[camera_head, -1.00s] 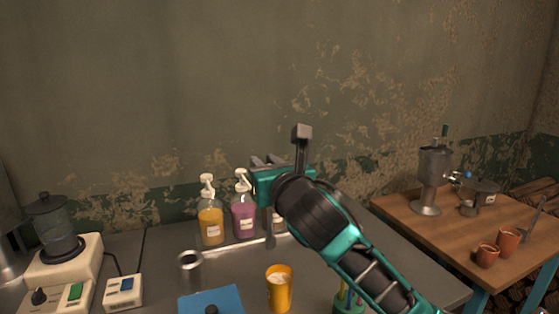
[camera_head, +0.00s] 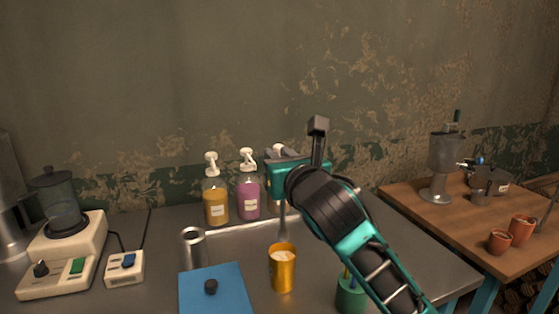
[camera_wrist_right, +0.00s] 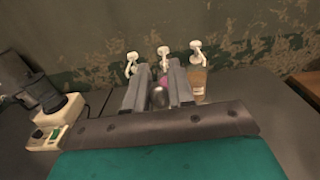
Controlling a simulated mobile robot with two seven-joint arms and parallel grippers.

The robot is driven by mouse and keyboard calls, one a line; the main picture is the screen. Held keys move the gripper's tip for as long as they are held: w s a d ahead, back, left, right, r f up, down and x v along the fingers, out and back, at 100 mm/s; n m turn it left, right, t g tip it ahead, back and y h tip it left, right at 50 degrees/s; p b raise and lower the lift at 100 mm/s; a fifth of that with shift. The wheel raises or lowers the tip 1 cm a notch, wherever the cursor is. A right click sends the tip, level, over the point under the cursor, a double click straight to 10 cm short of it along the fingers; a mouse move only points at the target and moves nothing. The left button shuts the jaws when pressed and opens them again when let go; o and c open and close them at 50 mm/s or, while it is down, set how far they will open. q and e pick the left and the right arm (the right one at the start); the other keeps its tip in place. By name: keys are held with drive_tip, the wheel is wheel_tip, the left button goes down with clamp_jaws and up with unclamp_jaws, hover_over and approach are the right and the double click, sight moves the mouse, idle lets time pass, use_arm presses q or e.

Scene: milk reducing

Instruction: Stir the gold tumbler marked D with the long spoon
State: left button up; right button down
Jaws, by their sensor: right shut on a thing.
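The gold tumbler (camera_head: 283,272) stands upright on the dark worktop with pale contents near its rim; I cannot read a letter on it. My right gripper (camera_head: 281,154) is above and behind it, shut on the long spoon (camera_head: 283,218). The spoon hangs nearly upright, its lower end at the tumbler's back rim in the picture; I cannot tell whether it is inside or behind. In the right wrist view the spoon's metal top (camera_wrist_right: 158,97) shows between the fingers of my right gripper (camera_wrist_right: 157,84). The tumbler is hidden there. My left gripper is out of view.
Pump bottles, orange (camera_head: 216,205) and purple (camera_head: 249,200) among them, stand behind. A blender (camera_head: 62,225) is far left.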

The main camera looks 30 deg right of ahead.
sight(284, 202)
drive_tip(key=shift+f+b, duration=1.9)
drive_tip(key=shift+f, duration=2)
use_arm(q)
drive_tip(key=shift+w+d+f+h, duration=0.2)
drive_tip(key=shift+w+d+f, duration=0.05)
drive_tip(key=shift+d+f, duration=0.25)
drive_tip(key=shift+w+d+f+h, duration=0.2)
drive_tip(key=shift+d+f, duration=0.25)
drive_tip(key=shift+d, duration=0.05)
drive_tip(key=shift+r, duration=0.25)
